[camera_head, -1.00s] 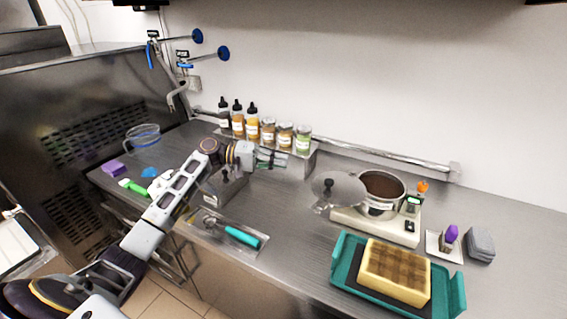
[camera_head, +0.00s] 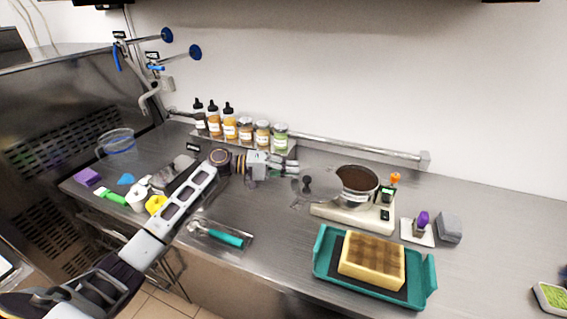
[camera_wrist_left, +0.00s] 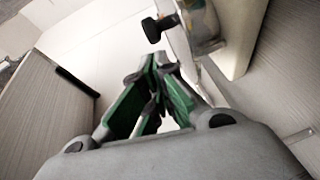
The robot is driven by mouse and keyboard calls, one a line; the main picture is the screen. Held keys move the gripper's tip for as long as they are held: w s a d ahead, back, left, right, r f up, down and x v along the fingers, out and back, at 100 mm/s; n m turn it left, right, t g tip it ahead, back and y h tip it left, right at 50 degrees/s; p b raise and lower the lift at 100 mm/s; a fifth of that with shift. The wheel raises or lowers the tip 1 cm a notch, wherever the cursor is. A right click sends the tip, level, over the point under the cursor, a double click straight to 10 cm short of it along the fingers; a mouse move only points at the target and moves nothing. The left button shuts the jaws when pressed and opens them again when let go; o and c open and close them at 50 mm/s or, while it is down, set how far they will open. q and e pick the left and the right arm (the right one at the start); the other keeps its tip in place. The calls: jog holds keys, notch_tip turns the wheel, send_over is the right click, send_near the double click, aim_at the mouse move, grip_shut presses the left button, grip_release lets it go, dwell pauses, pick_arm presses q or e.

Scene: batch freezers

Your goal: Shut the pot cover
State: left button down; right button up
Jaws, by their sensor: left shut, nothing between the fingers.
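The steel pot (camera_head: 357,180) stands on a white scale-like base with dark brown contents showing, so it is uncovered. Its cover (camera_head: 322,187) is open at the pot's left side, with a black knob (camera_head: 306,184) facing left. In the left wrist view the cover (camera_wrist_left: 179,48) shows nearly edge-on, and its knob (camera_wrist_left: 154,29) sticks out just beyond my fingertips. My left gripper (camera_head: 297,164) is shut and empty, just left of and above the cover; it also shows in the left wrist view (camera_wrist_left: 160,62). I see no clear contact with the cover. My right gripper is out of view.
A teal tray (camera_head: 324,262) with a waffle-like block sits in front of the pot. Bottles and jars (camera_head: 246,130) stand on a shelf behind my left arm. A scoop (camera_head: 222,237) lies in front of the arm. A purple item (camera_head: 422,219) and grey pads (camera_head: 449,227) are at the right.

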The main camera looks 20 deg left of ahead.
pick_arm(q)
jog(key=shift+s+d+f, duration=0.1)
jog(key=shift+s+d, duration=0.15)
jog(key=shift+d, duration=0.3)
jog(key=shift+s+d+n+t+p, duration=0.35)
jog(key=shift+n+t+p, duration=0.05)
jog(key=shift+t+p, duration=0.1)
